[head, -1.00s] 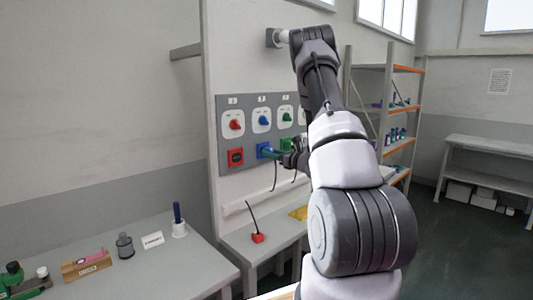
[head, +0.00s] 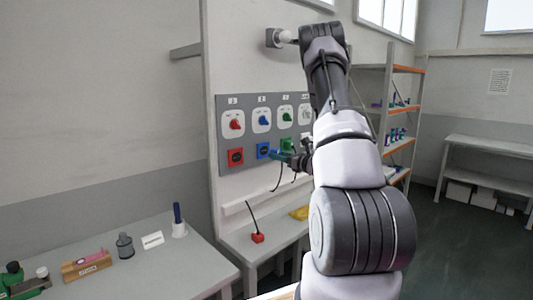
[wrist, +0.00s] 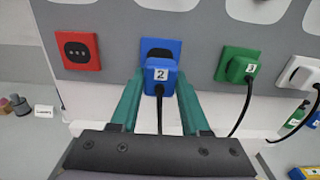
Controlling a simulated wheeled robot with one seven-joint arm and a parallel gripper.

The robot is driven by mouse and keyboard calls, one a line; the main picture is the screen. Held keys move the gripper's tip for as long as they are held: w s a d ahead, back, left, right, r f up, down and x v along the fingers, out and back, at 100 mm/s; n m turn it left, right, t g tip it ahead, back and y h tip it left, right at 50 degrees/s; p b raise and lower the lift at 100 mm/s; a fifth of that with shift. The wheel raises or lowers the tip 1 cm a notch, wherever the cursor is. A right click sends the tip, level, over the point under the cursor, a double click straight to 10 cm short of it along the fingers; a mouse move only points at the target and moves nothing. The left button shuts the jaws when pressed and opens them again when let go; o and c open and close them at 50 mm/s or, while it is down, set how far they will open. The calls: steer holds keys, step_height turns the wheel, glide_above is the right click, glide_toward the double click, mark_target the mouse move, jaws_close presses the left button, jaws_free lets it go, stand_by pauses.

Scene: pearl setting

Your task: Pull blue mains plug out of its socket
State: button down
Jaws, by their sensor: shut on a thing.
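The blue mains plug (wrist: 160,76), marked 2, is held between the two green fingers of my gripper (wrist: 158,84) in the wrist view. Its black cord hangs down between the fingers. The blue socket (wrist: 160,45) shows behind and above the plug, with part of its dark face uncovered. In the head view, the blue socket (head: 263,150) also shows its dark face, and my gripper (head: 279,156) is just to its right. The plug looks drawn back from the socket. Whether its pins are fully clear is hidden.
A red socket (wrist: 78,51) to the left is empty. A green plug (wrist: 237,66) marked 3 and a white plug (wrist: 301,73) sit to the right, their cords hanging close by. A red plug (head: 257,238) lies on the bench below the grey panel (head: 248,114).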

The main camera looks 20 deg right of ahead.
steer(key=shift+s+d, duration=0.15)
steer(key=shift+s, duration=0.3)
steer(key=v, duration=0.9)
stand_by(0.6)
stand_by(0.4)
